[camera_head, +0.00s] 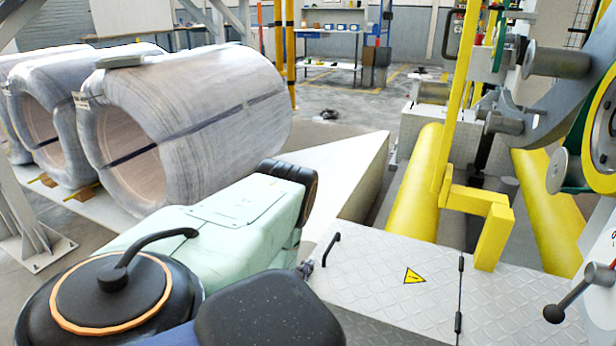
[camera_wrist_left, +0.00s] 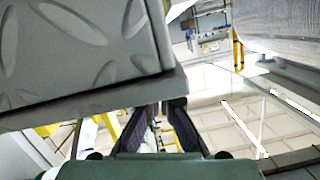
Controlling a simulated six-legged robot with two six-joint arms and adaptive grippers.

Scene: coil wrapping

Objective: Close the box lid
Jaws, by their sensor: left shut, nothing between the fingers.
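The box lid (camera_head: 385,285) is a grey tread-plate panel with a yellow warning triangle and a dark handle (camera_head: 331,248) near its far left corner. It looks flat or nearly flat in the head view; I cannot tell whether a gap remains under it. Dark hinges join it to a plate on its right. My left gripper (camera_head: 305,269) is mostly hidden behind my arm, at the lid's left edge. My right gripper is out of view.
Yellow rails and posts (camera_head: 425,185) and a machine with a black-knobbed lever (camera_head: 555,312) stand beyond and right of the lid. Large wrapped coils (camera_head: 215,115) lie at the left. A pale wedge-shaped block (camera_head: 350,175) lies behind my left arm. Open floor lies farther back.

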